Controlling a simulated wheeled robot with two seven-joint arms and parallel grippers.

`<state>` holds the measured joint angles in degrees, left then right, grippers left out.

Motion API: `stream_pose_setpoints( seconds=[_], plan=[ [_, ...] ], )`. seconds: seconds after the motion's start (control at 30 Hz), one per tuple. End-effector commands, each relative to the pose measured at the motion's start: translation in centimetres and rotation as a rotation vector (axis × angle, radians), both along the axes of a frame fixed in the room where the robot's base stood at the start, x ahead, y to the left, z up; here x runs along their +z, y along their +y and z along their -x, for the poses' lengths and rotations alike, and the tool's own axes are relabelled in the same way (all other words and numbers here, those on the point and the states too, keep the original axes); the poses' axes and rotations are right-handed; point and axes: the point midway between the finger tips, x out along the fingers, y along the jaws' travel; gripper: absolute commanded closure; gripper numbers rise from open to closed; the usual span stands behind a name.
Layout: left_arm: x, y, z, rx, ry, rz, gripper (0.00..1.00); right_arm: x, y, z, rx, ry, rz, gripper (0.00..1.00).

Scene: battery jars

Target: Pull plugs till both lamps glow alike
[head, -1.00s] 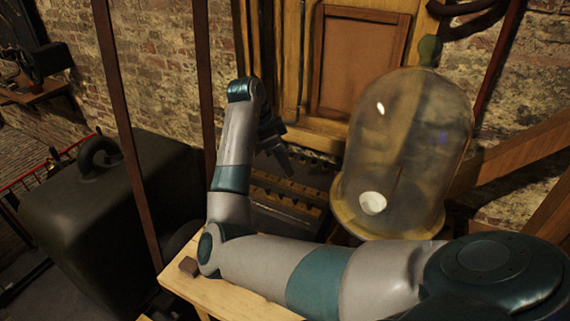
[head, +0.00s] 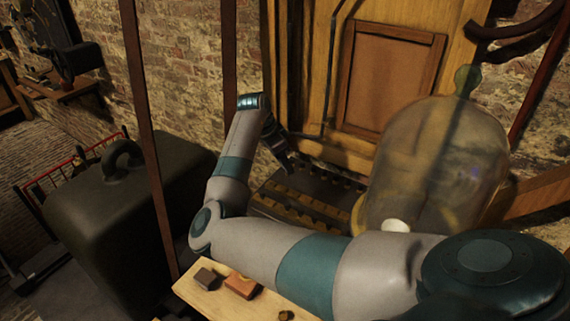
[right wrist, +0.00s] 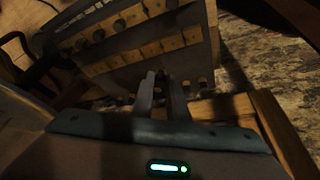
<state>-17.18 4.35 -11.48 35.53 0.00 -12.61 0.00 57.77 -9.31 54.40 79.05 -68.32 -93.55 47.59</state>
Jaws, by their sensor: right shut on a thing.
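The plug board is a dark box with rows of brass blocks (head: 285,211), behind my right forearm in the head view. In the right wrist view its brass rows and round holes (right wrist: 140,52) lie just beyond the fingers. My right gripper (head: 288,160) points down at the board's back left edge. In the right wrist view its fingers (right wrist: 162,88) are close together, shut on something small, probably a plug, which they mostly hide. No glowing lamp can be made out. My left gripper is not in view.
A large glass bell jar (head: 440,150) with a white piece inside stands right of the board, close behind my right arm. A wooden shelf (head: 205,291) in front carries a dark block (head: 206,278) and an orange block (head: 241,286). A big dark weight (head: 110,215) stands left.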

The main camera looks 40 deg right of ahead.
Motion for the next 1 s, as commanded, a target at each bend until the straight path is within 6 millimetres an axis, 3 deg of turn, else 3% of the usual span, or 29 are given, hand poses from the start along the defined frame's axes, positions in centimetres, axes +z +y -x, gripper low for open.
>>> stream_pose_setpoints(
  seconds=[0.43,1.0],
  plan=[
    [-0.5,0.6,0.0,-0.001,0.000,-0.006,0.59,-0.6,0.0,0.0,-0.001,0.001,0.000,1.00],
    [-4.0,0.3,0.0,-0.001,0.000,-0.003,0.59,-4.6,0.1,0.1,-0.001,0.000,-0.001,1.00]
  ],
)
